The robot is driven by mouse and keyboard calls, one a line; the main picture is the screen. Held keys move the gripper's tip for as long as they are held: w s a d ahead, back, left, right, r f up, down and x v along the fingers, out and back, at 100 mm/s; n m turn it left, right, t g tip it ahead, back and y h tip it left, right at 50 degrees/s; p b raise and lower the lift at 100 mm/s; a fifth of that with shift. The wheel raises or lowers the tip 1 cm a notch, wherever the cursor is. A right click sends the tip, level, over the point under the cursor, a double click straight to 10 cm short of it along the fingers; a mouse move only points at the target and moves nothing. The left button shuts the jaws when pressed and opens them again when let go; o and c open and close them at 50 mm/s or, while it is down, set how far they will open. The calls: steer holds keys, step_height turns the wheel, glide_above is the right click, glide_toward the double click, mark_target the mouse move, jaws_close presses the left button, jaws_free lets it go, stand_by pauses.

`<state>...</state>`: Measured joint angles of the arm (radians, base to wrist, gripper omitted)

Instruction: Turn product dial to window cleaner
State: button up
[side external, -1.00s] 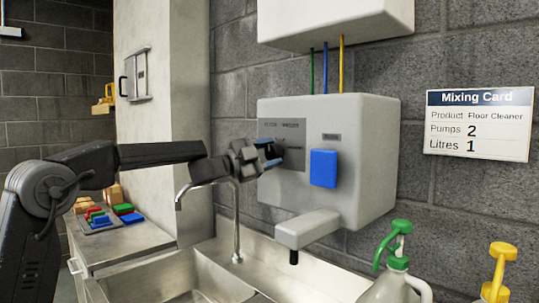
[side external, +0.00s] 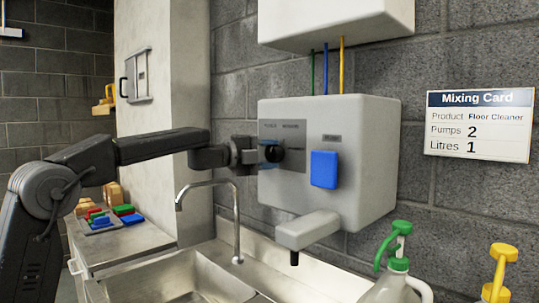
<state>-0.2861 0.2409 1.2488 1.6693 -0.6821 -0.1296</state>
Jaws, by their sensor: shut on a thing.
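The white dispenser box (side external: 365,150) is fixed to the block wall above the sink. On its front is a grey panel (side external: 293,132) with small lettering too blurred to read. A round black dial (side external: 271,153) sits at the panel's left part. My gripper (side external: 268,153) reaches in from the left, level with the dial, and its blue-tipped fingers are shut on it. The fingers hide part of the dial, so I cannot tell where it points. The mixing card (side external: 479,123) on the wall reads Floor Cleaner, Pumps 2, Litres 1.
A blue button (side external: 324,169) is right of the panel, with a spout (side external: 307,230) below. A tall tap (side external: 237,225) rises from the sink (side external: 185,284) under my arm. A green-topped jug (side external: 398,265) and a yellow pump (side external: 499,265) stand at lower right.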

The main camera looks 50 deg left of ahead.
stand_by(0.3)
steer(key=o, duration=0.9)
steer(key=v, duration=1.3)
steer(key=shift+s, duration=0.4)
